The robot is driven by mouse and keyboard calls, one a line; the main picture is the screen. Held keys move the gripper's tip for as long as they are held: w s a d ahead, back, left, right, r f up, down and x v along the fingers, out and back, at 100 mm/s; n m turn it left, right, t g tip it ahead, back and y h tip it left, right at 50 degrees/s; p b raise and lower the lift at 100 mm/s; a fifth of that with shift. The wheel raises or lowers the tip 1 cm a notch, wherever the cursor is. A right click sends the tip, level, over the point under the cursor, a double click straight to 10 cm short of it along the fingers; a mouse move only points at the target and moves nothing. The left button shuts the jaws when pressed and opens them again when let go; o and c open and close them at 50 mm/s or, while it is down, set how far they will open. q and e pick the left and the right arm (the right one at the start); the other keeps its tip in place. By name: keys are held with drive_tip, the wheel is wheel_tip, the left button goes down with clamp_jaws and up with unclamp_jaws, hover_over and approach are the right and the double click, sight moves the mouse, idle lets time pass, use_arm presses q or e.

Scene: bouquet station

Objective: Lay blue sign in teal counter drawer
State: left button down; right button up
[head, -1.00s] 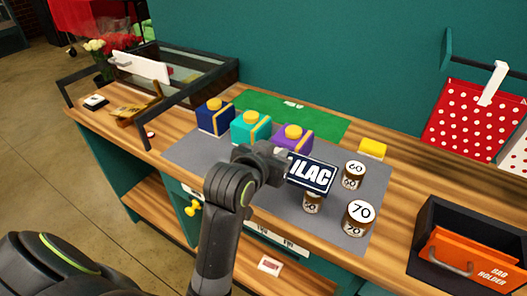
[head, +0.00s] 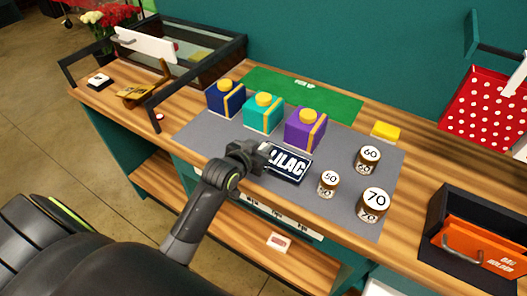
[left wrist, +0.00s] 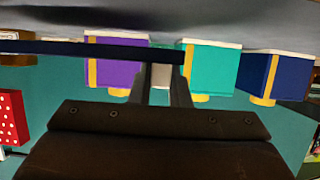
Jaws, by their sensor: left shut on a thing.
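The blue sign (head: 287,163), a dark plate with white lettering that reads LILAC, is held by my left gripper (head: 262,156). The gripper is shut on the sign's left end, and its fingers partly cover the lettering. The sign is tilted above the grey mat, left of the 50 jar. In the left wrist view the sign shows edge-on as a dark bar (left wrist: 100,51) across the fingers (left wrist: 160,75). The teal counter (head: 133,145) shows its front below the wooden top. My arm hides part of that front, and I cannot tell whether a drawer is open.
Navy (head: 222,100), teal (head: 258,118) and purple (head: 300,133) boxes with yellow tops stand behind the sign. Jars marked 50 (head: 328,184), 60 (head: 367,160) and 70 (head: 372,206) stand to its right. An orange bag holder (head: 470,262) is at far right. A lower shelf (head: 210,225) runs beneath.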

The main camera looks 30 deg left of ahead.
use_arm(q)
drive_tip(key=shift+f, duration=1.1)
drive_tip(key=shift+f, duration=0.1)
drive_tip(key=c, duration=1.4)
unclamp_jaws()
drive_tip(key=shift+o, duration=0.2)
